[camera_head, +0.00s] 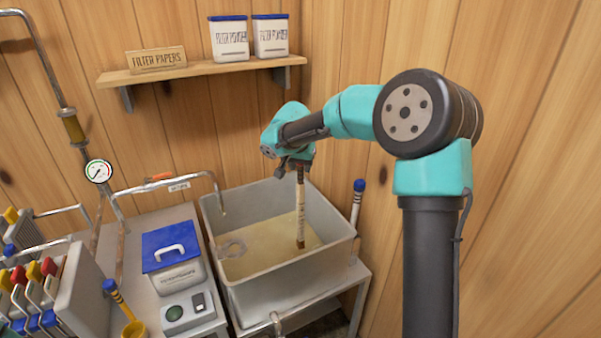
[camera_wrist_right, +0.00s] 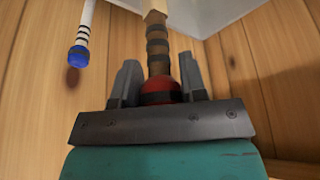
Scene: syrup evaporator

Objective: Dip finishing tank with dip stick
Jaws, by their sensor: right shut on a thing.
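The dip stick (camera_head: 300,212) is a pale, banded stick with a dark lower end, hanging nearly upright inside the finishing tank (camera_head: 300,270). The tank is a grey open box with pale amber syrup (camera_head: 262,252) in it. I cannot tell whether the stick's tip is in the syrup or just above it. My right gripper (camera_head: 294,168) is above the tank, shut on the stick's upper end. In the right wrist view the stick (camera_wrist_right: 157,40) runs between the fingers (camera_wrist_right: 159,80), with a red end (camera_wrist_right: 160,91) near the palm. My left gripper is not in view.
A blue-capped white stick (camera_head: 357,203) stands at the tank's right side. A pipe (camera_head: 165,186) reaches over the tank's left rim. A shelf (camera_head: 200,70) hangs behind.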

